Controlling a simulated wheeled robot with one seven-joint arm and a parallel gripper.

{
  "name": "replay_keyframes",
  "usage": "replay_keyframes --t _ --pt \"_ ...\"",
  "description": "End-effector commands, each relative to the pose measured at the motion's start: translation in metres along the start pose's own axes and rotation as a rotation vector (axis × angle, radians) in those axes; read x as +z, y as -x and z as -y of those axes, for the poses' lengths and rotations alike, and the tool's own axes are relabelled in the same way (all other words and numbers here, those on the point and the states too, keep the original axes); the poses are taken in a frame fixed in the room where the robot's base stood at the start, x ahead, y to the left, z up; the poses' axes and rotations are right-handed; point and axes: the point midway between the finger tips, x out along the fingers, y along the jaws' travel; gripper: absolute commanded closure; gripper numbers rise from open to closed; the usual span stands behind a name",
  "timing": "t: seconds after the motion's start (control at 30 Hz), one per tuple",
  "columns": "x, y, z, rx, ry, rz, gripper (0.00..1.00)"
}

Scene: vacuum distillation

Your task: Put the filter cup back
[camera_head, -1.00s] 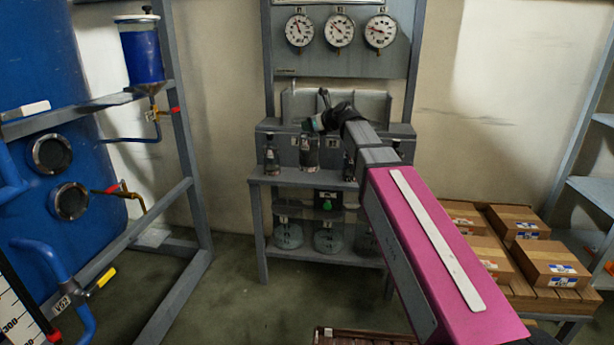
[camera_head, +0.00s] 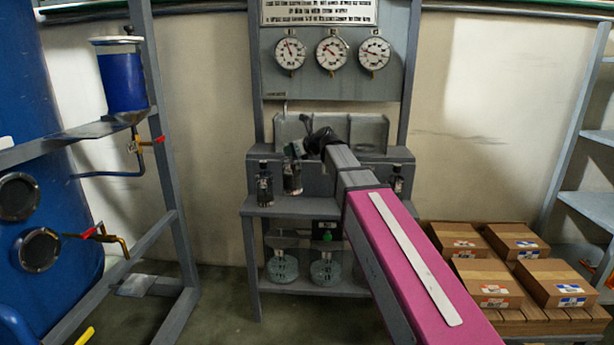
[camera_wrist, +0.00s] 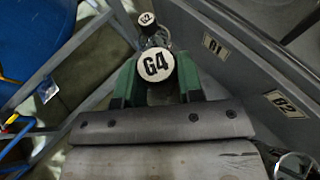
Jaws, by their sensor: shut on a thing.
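A dark cup with a round white lid marked G4 (camera_wrist: 157,66) sits between the two green fingers of my gripper (camera_wrist: 157,88) in the wrist view. My gripper is shut on it. In the head view my gripper (camera_head: 295,152) is at the grey rack, and the dark cup (camera_head: 292,178) hangs below it, slightly tilted, with its base apparently just above the shelf. Another dark cup, marked G2 (camera_wrist: 147,19), stands beyond the held one; a similar cup stands at the shelf's left (camera_head: 264,186). The grey shelf (camera_head: 305,207) runs beneath.
Labels B1 (camera_wrist: 215,45) and B2 (camera_wrist: 286,103) are on the grey panel beside my gripper. Another dark cup (camera_head: 397,181) stands right of my arm. Glass flasks (camera_head: 283,267) sit on the lower shelf. Boxes (camera_head: 487,283) lie on a pallet at right.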

Motion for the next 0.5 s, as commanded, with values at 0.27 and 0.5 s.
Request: replay_keyframes --t 0.27,0.5 --pt "-0.030 -0.009 0.054 -0.001 -0.003 0.000 1.00" --pt "-0.045 -0.012 0.080 0.000 -0.001 0.002 1.00"
